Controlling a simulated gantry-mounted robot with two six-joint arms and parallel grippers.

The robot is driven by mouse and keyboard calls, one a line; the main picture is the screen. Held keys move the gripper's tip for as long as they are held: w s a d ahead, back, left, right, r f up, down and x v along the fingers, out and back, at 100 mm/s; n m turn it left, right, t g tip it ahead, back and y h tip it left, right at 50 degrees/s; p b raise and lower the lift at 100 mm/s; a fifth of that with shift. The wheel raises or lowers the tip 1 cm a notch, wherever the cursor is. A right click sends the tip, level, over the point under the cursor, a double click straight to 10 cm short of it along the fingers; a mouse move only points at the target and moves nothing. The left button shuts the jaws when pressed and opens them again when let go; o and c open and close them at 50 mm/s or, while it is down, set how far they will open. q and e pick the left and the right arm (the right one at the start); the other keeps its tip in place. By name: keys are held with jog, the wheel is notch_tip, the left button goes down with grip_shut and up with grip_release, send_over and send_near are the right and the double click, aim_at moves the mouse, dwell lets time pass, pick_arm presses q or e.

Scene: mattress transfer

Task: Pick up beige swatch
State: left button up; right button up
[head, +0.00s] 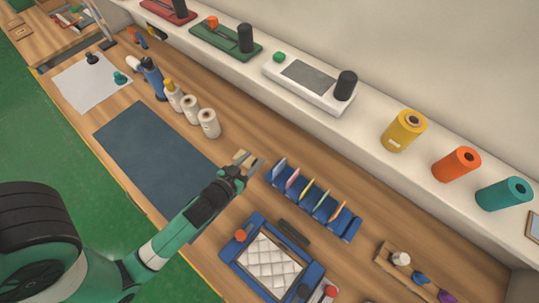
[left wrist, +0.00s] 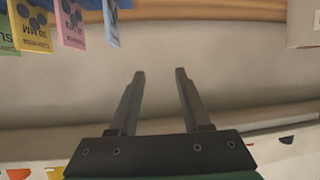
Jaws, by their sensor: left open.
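My left gripper (head: 247,161) is open beside the left end of the blue swatch rack (head: 351,228), above the wooden bench. Small tan patches show at its fingertips in the head view; I cannot tell whether they are a beige swatch or the bench. In the left wrist view the gap between the fingers (left wrist: 156,98) is empty. The rack holds upright cards, among them a light blue card (head: 279,168) and a pink card (head: 292,180). No card in it is clearly beige. A pale beige piece (left wrist: 303,24) is cut off at the wrist view's upper right. My right gripper is not visible.
Cream spools (head: 208,123) stand left of the gripper. A blue tray (head: 233,255) with a quilted white pad (head: 270,262) is below the rack. The white shelf (head: 370,105) runs along the back.

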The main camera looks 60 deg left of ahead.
pick_arm(q)
jog(key=g+b, duration=0.1)
jog(key=b, duration=0.2)
send_near(253, 164)
jog(key=shift+w+d+f, duration=0.1)
jog(key=shift+f, duration=0.1)
jog(key=shift+w+r+g, duration=0.15)
jog(key=shift+g, duration=0.15)
jog(key=x, duration=0.6)
jog(key=shift+w+a, duration=0.15)
jog(key=shift+a, duration=0.1)
jog(key=b+x, duration=0.1)
jog(key=x, duration=0.4)
jog(key=shift+w+a, duration=0.1)
jog(key=shift+w, duration=0.05)
grip_shut()
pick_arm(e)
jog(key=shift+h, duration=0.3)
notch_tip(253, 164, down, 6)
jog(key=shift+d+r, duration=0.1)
